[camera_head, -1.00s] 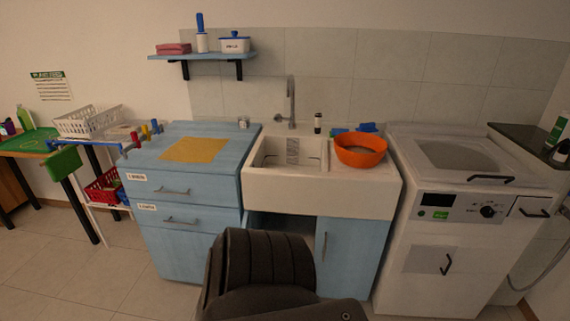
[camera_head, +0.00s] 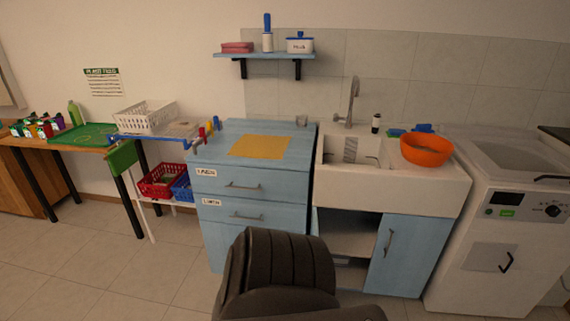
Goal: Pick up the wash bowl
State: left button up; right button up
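An orange wash bowl (camera_head: 427,150) sits upright on the right part of the white sink top (camera_head: 400,176), to the right of the basin. It appears empty. The dark padded shape at the bottom centre hides part of the floor. Neither of my grippers shows in the head view.
A blue drawer cabinet (camera_head: 252,187) with a yellow cloth (camera_head: 260,146) stands left of the sink. A white washing machine (camera_head: 500,227) stands right. A faucet (camera_head: 351,103) rises behind the basin. Floor (camera_head: 120,275) at front left is clear.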

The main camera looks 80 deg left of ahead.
aim_at(422, 148)
jog(key=u, duration=0.05)
jog(key=k, duration=0.8)
jog(key=u, duration=1.8)
jog(key=i, duration=0.55)
jog(key=u, duration=0.1)
